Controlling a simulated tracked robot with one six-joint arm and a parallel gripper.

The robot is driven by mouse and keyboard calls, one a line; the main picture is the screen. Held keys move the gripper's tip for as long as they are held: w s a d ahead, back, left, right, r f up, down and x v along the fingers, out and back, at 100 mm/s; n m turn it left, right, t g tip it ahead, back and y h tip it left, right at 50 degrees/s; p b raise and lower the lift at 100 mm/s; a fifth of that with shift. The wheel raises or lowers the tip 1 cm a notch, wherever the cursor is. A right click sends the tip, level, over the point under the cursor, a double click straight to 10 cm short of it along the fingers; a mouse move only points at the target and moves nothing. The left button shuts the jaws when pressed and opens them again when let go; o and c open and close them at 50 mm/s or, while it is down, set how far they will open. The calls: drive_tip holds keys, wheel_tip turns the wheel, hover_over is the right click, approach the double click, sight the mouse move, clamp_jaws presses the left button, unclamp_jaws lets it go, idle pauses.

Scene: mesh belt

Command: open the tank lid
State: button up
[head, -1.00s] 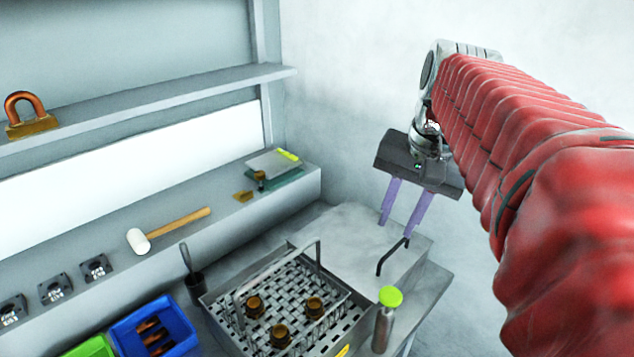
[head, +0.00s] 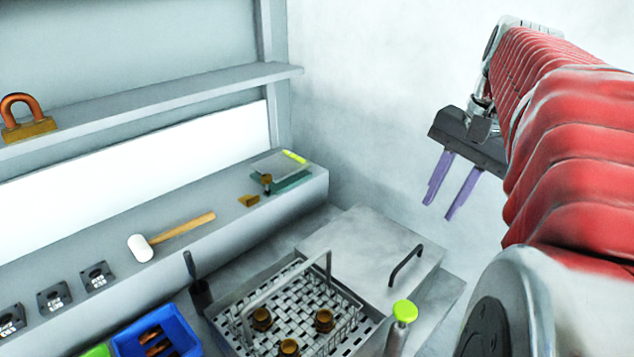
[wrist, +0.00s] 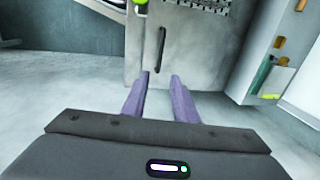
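The tank lid (head: 345,240) is a flat grey metal plate beside the mesh basket, lying level. A dark bar handle (head: 405,264) stands on it near its right side. The wrist view also shows the lid (wrist: 195,62) and its handle (wrist: 161,48), which lines up with the gap between my fingers. My gripper (head: 439,210) has two purple fingers, apart and empty. It hangs to the upper right of the lid in the head view, clear of the handle. In the wrist view the fingertips (wrist: 161,75) appear just below the handle's lower end.
A wire basket (head: 240,318) with several brown parts stands left of the lid. A mallet (head: 143,248), a blue bin (head: 190,338) and a padlock (head: 30,128) are further left. Space around my gripper is clear.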

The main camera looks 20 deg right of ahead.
sight(414, 251)
drive_tip(key=f, duration=0.4)
drive_tip(key=w+f, duration=0.1)
drive_tip(key=f, duration=0.3)
drive_tip(key=w+a+f, duration=0.1)
drive_tip(key=f, duration=0.3)
drive_tip(key=shift+w+f, duration=0.15)
drive_tip(key=shift+f, duration=0.1)
clamp_jaws()
idle(1.1)
